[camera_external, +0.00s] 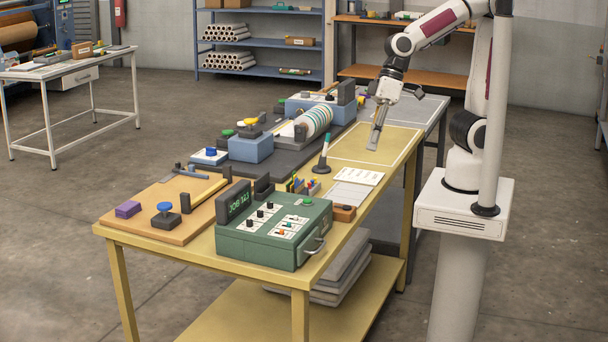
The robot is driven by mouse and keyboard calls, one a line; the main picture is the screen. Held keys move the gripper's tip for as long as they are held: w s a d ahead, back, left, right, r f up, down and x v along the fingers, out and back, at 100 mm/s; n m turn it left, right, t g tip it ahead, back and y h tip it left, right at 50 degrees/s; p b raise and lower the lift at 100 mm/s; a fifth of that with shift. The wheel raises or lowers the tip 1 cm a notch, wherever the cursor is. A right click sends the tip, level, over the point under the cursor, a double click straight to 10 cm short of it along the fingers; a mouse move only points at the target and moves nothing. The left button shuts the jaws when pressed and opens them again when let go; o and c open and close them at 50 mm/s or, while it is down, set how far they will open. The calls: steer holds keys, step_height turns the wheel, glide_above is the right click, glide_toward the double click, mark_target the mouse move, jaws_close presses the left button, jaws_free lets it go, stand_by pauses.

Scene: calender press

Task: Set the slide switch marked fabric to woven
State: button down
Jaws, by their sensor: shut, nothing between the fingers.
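A green control box (258,246) stands at the near end of the yellow table. White panels on its sloped top carry several black knobs and small controls with orange and teal parts (288,228). The lettering is too small to read, so I cannot tell which control is the fabric slide switch or how it is set. My gripper (373,145) is shut and empty. It points down over the yellow mat area at the table's far right, well behind and to the right of the green box.
A dark display (234,203) stands up at the box's left edge. A pen stand (322,166), a white card (360,176) and a small wooden block (343,213) lie between the box and my gripper. A wooden board (165,205) with a blue knob is to the left.

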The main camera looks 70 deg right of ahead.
steer(key=s+a+f+m+t+y, duration=0.15)
steer(key=a+m, duration=0.45)
steer(key=a, duration=0.7)
steer(key=s+a+f+m+t+y, duration=0.1)
steer(key=s+a+m, duration=0.35)
steer(key=a, duration=0.85)
steer(key=s+a+f+m+t+y, duration=0.1)
steer(key=a+f+m+y, duration=0.1)
steer(key=a+m, duration=0.8)
steer(key=w+d+f+m+t+h, duration=0.1)
steer(key=w+d+m+t+h, duration=0.1)
steer(key=m, duration=0.8)
steer(key=w+d+f+m+t+h, duration=0.2)
steer(key=w+d+m+h, duration=0.2)
steer(key=d+m+h, duration=0.3)
steer(key=m, duration=0.3)
steer(key=shift+t, duration=0.25)
